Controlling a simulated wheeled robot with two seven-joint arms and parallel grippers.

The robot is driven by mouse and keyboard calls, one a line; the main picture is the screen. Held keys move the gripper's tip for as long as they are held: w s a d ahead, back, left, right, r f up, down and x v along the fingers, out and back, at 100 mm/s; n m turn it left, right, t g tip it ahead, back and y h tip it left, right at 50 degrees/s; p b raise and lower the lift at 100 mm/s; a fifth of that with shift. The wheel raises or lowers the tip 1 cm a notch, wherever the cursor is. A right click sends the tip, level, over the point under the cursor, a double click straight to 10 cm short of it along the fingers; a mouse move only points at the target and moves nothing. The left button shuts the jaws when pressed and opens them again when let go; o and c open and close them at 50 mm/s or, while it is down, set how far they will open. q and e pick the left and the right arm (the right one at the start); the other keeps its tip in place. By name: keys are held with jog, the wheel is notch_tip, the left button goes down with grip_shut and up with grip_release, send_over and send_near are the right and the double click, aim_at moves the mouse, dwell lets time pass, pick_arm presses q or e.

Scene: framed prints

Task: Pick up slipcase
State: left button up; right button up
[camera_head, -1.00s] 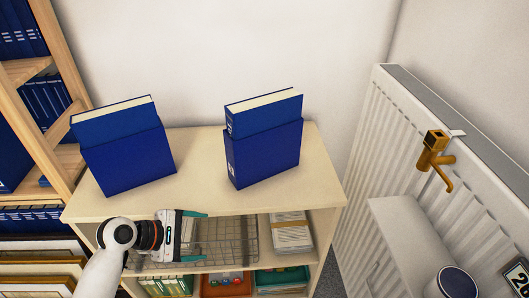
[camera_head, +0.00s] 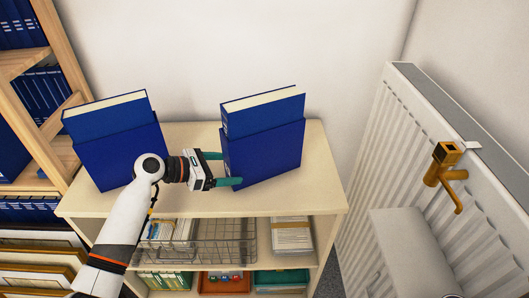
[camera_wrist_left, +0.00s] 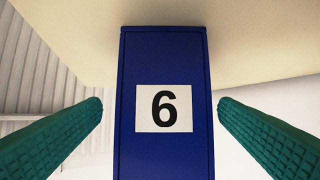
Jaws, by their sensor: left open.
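Two blue slipcases, each with a blue book sticking out of its top, stand on the shelf top. The right slipcase (camera_head: 268,153) has my left gripper (camera_head: 222,170) at its left narrow side. In the left wrist view that slipcase (camera_wrist_left: 165,60) shows a white label with a black 6, centred between the two green fingers. The fingers of my left gripper (camera_wrist_left: 160,115) are open, with a gap on both sides of the slipcase. The left slipcase (camera_head: 110,160) stands apart, partly behind my left arm. My right gripper is not in view.
The pale wooden shelf top (camera_head: 315,185) bears both slipcases. Below it are a wire basket (camera_head: 225,240) and a stack of papers (camera_head: 291,238). A white radiator (camera_head: 400,170) with a brass valve (camera_head: 443,165) stands to the right. A wooden bookcase is at left.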

aim_at(241, 165)
pick_arm(q)
jog(key=x, duration=0.5)
jog(key=shift+w+a+f, duration=0.1)
jog(key=shift+w, duration=0.05)
jog(key=shift+c, duration=0.2)
jog(key=c, duration=1.2)
jog(key=shift+w+r, duration=0.1)
jog(key=shift+r, duration=0.2)
jog(key=shift+c, duration=0.2)
